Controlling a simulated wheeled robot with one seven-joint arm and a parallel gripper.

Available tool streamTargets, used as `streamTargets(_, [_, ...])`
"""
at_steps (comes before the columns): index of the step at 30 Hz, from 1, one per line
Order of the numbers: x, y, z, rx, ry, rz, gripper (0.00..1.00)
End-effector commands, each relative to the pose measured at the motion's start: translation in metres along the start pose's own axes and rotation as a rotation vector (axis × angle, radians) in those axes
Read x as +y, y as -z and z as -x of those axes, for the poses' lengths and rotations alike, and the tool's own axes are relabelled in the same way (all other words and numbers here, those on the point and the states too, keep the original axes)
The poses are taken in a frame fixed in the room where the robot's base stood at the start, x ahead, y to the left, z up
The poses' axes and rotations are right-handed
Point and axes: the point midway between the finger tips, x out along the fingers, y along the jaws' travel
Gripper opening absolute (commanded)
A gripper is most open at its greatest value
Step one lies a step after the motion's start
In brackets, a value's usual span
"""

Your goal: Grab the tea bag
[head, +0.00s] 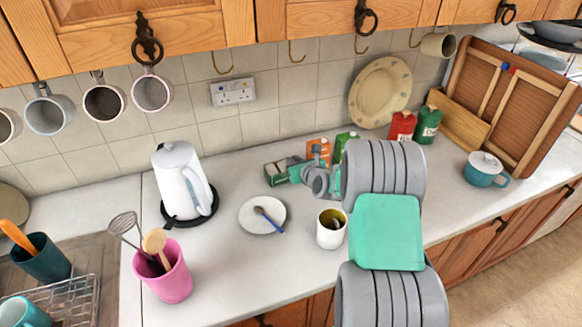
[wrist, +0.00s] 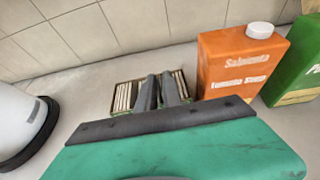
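A small open box of tea bags (wrist: 124,97) stands on the counter near the tiled wall, with pale tea bags in rows on both sides. In the head view the dark green box (head: 276,174) is just left of my gripper (head: 297,170). In the wrist view my gripper's two dark fingers (wrist: 160,88) are in front of the middle of the box, with a narrow gap between them. I see no tea bag between the fingertips. The fingers hide the middle of the box, and I cannot tell whether they touch any tea bag.
An orange carton (wrist: 238,65) stands close to the box's right, with a green carton (wrist: 295,65) beyond it. A white kettle (head: 183,182) is to the left. A plate with a spoon (head: 252,206) and a white mug (head: 331,232) are nearer the front.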

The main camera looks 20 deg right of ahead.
Motion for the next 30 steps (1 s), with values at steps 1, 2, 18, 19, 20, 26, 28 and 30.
streamTargets(1, [0.000,0.000,0.000,0.000,0.000,0.000,0.05])
streamTargets(2, [0.000,0.000,0.000,0.000,0.000,0.000,0.02])
streamTargets(18, [0.000,0.000,0.000,0.000,0.000,0.000,0.00])
streamTargets(19, [0.000,0.000,0.000,0.000,0.000,0.000,0.00])
streamTargets(20, [0.000,0.000,0.000,0.000,0.000,0.000,0.00])
streamTargets(26, [0.000,-0.020,0.008,-0.004,0.001,0.004,0.00])
streamTargets(28, [0.000,-0.036,0.014,-0.006,0.002,0.004,0.00])
streamTargets(30, [0.000,-0.052,0.021,-0.006,0.001,0.004,0.00])
